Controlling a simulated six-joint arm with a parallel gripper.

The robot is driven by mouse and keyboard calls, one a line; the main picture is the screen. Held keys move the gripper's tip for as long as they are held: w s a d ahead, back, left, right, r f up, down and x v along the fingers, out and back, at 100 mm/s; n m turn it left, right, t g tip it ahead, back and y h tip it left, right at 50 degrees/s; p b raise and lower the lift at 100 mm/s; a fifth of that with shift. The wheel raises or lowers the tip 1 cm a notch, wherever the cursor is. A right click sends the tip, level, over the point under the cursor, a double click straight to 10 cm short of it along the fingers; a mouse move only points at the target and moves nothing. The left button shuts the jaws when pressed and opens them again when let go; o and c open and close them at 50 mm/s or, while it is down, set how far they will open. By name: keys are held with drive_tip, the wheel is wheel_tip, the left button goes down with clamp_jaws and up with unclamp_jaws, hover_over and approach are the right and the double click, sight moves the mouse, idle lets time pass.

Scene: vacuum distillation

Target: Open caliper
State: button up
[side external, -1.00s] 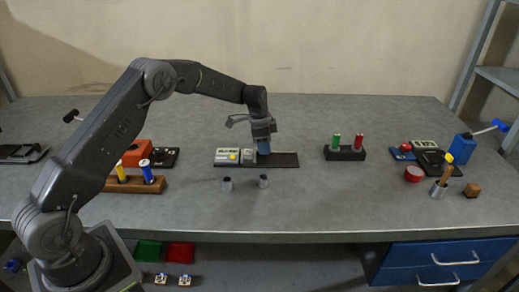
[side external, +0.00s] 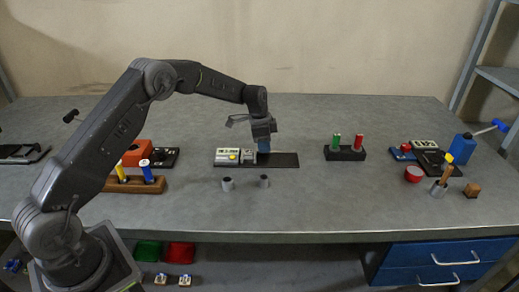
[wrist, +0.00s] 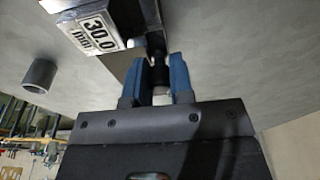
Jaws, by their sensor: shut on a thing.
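The caliper lies on the bench in the side view, with a long dark bar (side external: 283,160) and a white and yellow display unit (side external: 228,156) at its left. A grey block (side external: 248,157) sits just right of the display. In the wrist view its display (wrist: 97,32) reads 30.0 mm. My gripper (side external: 264,150) points down over the bar, right beside the grey block. In the wrist view my blue fingers (wrist: 160,64) are shut on a small dark part of the caliper between them. The fingers hide most of that part.
Two small grey cylinders stand in front of the caliper, the left one (side external: 228,184) and the right one (side external: 264,181). A black holder (side external: 345,154) with green and red tubes stands to the right. A wooden rack (side external: 135,184) stands left. The bench between is clear.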

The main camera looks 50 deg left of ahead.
drive_tip(key=shift+w+d, duration=0.9)
idle(0.7)
drive_tip(key=o, duration=0.8)
drive_tip(key=shift+r, duration=0.1)
wheel_tip(320, 180, up, 7)
idle(0.8)
